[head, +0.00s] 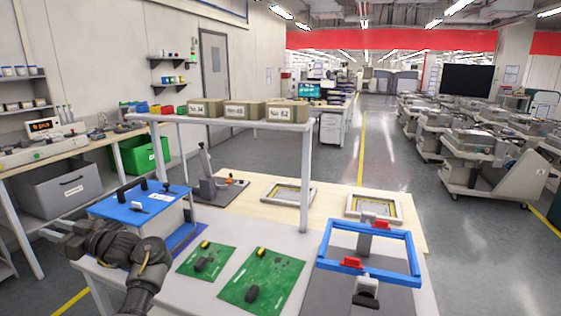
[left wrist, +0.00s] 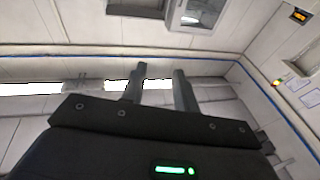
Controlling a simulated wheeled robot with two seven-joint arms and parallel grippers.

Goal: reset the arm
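My left arm (head: 140,268) comes in at the lower left of the head view, in front of the blue-topped box. Its gripper (head: 58,236) points left, off the table's left edge, with nothing visible in it. In the left wrist view the two fingers (left wrist: 160,88) stand apart with an empty gap, against wall and ceiling. My right arm and gripper are not in view.
Two green boards (head: 278,278) lie on the white table beside a blue frame fixture (head: 325,262). The blue-topped box (head: 120,207) stands close to my left arm. A shelf with labelled boxes (head: 245,110) rises behind. Floor at right is clear before the trolleys (head: 490,165).

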